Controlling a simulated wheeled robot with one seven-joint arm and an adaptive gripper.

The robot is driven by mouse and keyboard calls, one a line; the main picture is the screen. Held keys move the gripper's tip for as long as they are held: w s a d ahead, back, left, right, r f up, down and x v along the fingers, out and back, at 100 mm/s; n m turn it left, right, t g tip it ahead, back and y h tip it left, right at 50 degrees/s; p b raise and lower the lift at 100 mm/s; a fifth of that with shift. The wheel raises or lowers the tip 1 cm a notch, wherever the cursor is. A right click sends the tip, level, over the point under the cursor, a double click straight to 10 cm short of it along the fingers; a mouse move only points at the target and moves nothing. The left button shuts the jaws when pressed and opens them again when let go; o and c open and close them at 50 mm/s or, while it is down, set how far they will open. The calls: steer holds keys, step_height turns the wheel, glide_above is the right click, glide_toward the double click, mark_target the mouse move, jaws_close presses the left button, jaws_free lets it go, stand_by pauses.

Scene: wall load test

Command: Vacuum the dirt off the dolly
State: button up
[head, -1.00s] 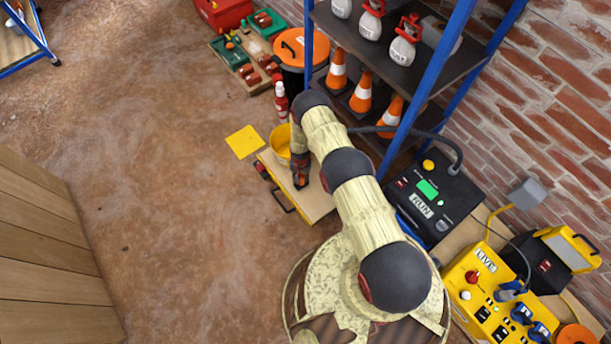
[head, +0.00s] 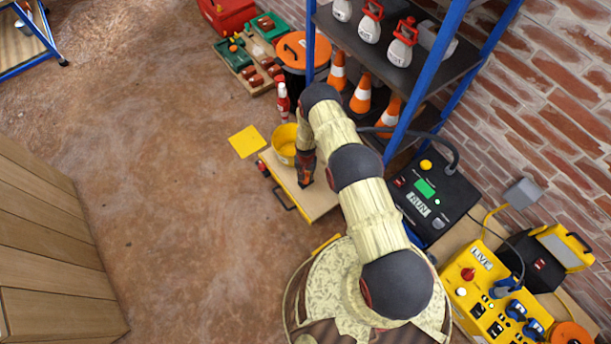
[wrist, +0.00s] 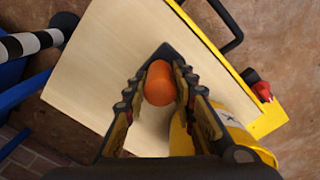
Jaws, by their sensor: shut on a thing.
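The dolly is a pale wooden board (head: 318,203) with a yellow edge and a black handle, low on the floor in front of the shelf. It fills much of the wrist view (wrist: 105,65). My gripper (wrist: 160,78) is shut on the orange round grip (wrist: 159,84) of a tool with a dark wedge-shaped head (wrist: 172,50). The head is over the board and appears to touch it. In the head view my gripper (head: 306,170) is above the dolly's middle, beside a yellow bucket (head: 284,148). I make out no dirt on the bare wood; part is hidden.
A black machine marked RUN (head: 420,205) with a dark hose (head: 450,145) stands right of the dolly. A blue-framed shelf (head: 400,60) holds bottles and cones. A yellow LIVE box (head: 485,300) is at lower right. Open floor (head: 170,190) lies to the left.

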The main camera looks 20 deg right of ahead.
steer(key=shift+r, duration=0.95)
